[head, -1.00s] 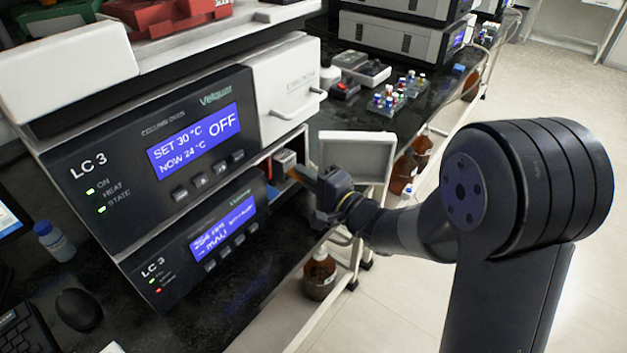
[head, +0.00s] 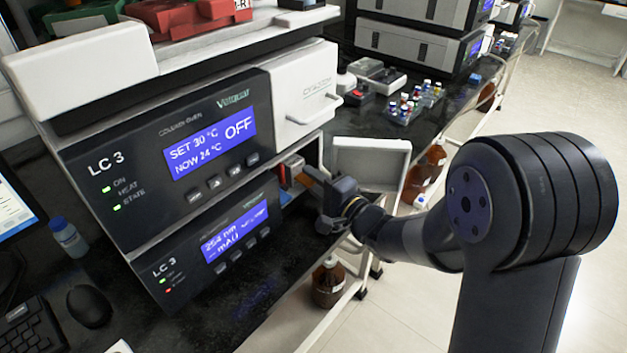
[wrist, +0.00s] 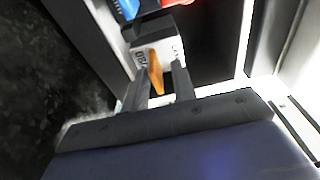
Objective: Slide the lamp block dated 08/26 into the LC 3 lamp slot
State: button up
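The lamp block (wrist: 160,52) is a pale grey block with dark lettering, partly readable as "08/", and an orange tab on its front. In the wrist view its face is just beyond my fingertips. In the head view the block (head: 292,168) is at the opening on the right side of the lower LC 3 unit (head: 215,245). My gripper (wrist: 163,88) has its fingers apart, one on each side of the orange tab, with a dark gap visible beside it. The block's far end and the slot's inside are hidden.
The LC 3 column oven (head: 165,150) sits above the lower unit. A rack of vials (head: 412,103) is on the black bench behind. A brown bottle (head: 328,283) stands below. Blue and red parts show beyond the block.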

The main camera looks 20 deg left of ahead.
jog(key=shift+o, duration=0.5)
jog(key=shift+d, duration=0.1)
jog(key=p+v, duration=0.1)
jog(key=v, duration=0.9)
jog(key=shift+s+d, duration=0.25)
jog(key=x, duration=1.1)
jog(key=shift+r+b, duration=0.3)
jog(key=shift+b, duration=0.05)
jog(key=shift+v, duration=0.9)
jog(key=shift+d, duration=0.35)
jog(key=shift+a, duration=0.1)
